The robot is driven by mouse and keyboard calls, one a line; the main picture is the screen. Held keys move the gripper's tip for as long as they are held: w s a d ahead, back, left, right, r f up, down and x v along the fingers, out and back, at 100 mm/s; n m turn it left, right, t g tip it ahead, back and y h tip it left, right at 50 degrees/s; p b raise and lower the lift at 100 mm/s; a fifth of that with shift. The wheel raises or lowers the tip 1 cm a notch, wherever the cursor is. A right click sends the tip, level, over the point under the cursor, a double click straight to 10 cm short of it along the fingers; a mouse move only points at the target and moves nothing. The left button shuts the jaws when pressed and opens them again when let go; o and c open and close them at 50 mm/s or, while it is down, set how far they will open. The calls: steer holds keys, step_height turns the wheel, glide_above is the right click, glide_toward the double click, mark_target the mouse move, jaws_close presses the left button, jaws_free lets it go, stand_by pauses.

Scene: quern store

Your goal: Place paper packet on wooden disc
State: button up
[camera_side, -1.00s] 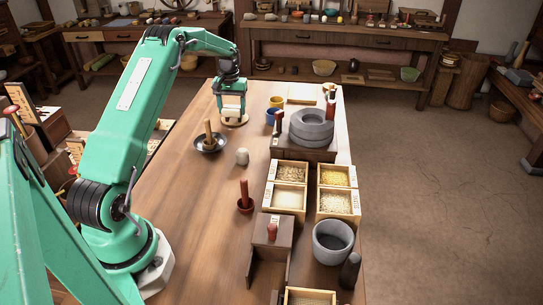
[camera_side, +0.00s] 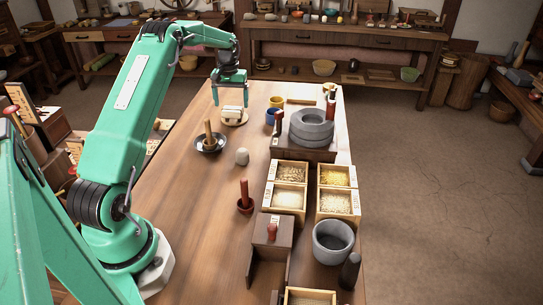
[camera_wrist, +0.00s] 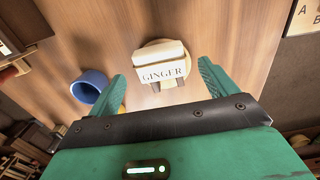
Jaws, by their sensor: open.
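The paper packet (camera_side: 232,111) is a small white block that reads GINGER in the wrist view (camera_wrist: 162,68). It rests on the round pale wooden disc (camera_side: 239,122), whose edge also shows behind the packet in the wrist view (camera_wrist: 152,43). My gripper (camera_side: 230,96) is open and empty, just above the packet in the side view. In the wrist view its two green fingers (camera_wrist: 162,82) stand apart on either side of the packet, with gaps between. Much of the disc is hidden under the packet.
A dark bowl with a pestle (camera_side: 209,143) is in front. Grey quern stones (camera_side: 311,128) stand to the right.

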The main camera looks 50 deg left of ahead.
mark_target(233, 109)
step_height(233, 109, up, 10)
stand_by(0.5)
steer(key=shift+r, duration=0.1)
stand_by(0.4)
steer(key=s+d+r+m+t, duration=0.1)
steer(key=s+d+r, duration=0.25)
steer(key=d, duration=0.45)
steer(key=s+d+r+m+t+y, duration=0.1)
steer(key=s+d+r+m, duration=0.1)
steer(key=d+r, duration=0.4)
steer(key=s+d+r+m+t, duration=0.1)
steer(key=s+d+r, duration=0.15)
steer(key=d, duration=0.65)
steer(key=s+d+f+m+t, duration=0.1)
steer(key=s+d+f+m, duration=0.1)
steer(key=s+d, duration=0.4)
steer(key=s+d+f+m+t+h, duration=0.1)
steer(key=s+d+f+m, duration=0.1)
steer(key=s+d, duration=0.5)
steer(key=s+m, duration=0.1)
steer(key=s, duration=0.4)
steer(key=shift+d+f+t, duration=0.2)
steer(key=shift+f+t, duration=0.1)
